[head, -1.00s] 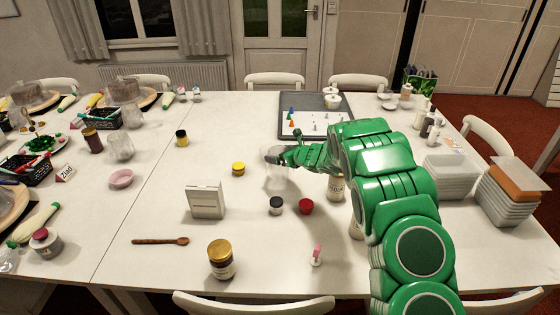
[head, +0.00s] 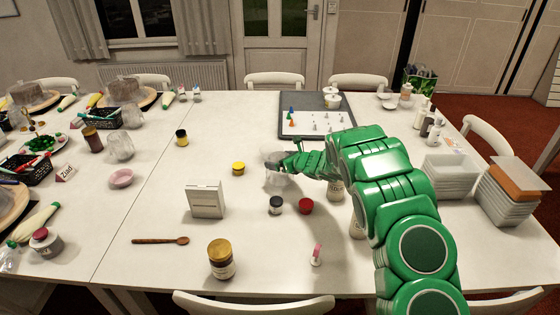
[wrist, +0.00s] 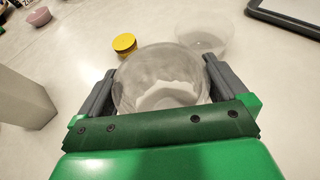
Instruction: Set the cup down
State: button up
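My gripper (wrist: 158,88) has its two dark fingers on either side of a clear, see-through cup (wrist: 160,75) and is shut on it. In the head view the held cup (head: 271,157) shows faintly at the tip of my green arm, above the middle of the white table. A second clear vessel (wrist: 205,32) stands just beyond the held cup in the wrist view. The gap between the held cup's base and the table cannot be told.
A yellow-lidded jar (head: 238,169) stands left of the cup, also in the wrist view (wrist: 124,43). A white box (head: 205,201), a dark-lidded jar (head: 276,205) and a red-lidded jar (head: 306,206) stand nearer. A grey-edged board (head: 316,103) lies behind. Bare table lies left of the yellow jar.

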jog(key=shift+s+d+r, duration=0.1)
jog(key=shift+d+r, duration=0.05)
jog(key=shift+r, duration=0.05)
jog(key=shift+s+d+r, duration=0.8)
jog(key=shift+s+r, duration=0.2)
jog(key=shift+r, duration=3.15)
jog(key=s+a+r+n+g, duration=0.1)
jog(key=s+r+n+g, duration=0.3)
jog(key=s, duration=0.7)
jog(key=s+r+n+g+h, duration=0.1)
jog(key=s+r+n, duration=0.45)
jog(key=s, duration=0.55)
jog(key=s+a+r+n+g, duration=0.1)
jog(key=s+r+n+g, duration=0.4)
jog(key=s, duration=0.6)
jog(key=s+d+n+h, duration=0.4)
jog(key=s+d+n, duration=0.2)
jog(key=s, duration=1.1)
jog(key=s+d+n+g+h, duration=0.1)
jog(key=s+d+n+h, duration=0.3)
jog(key=s+d, duration=0.7)
jog(key=s+n, duration=0.2)
jog(key=s, duration=0.3)
jog(key=shift+s+f+h, duration=0.15)
jog(key=shift+s+h, duration=0.15)
jog(key=shift+s, duration=0.1)
jog(key=shift+d+n, duration=0.1)
jog(key=shift+n, duration=0.15)
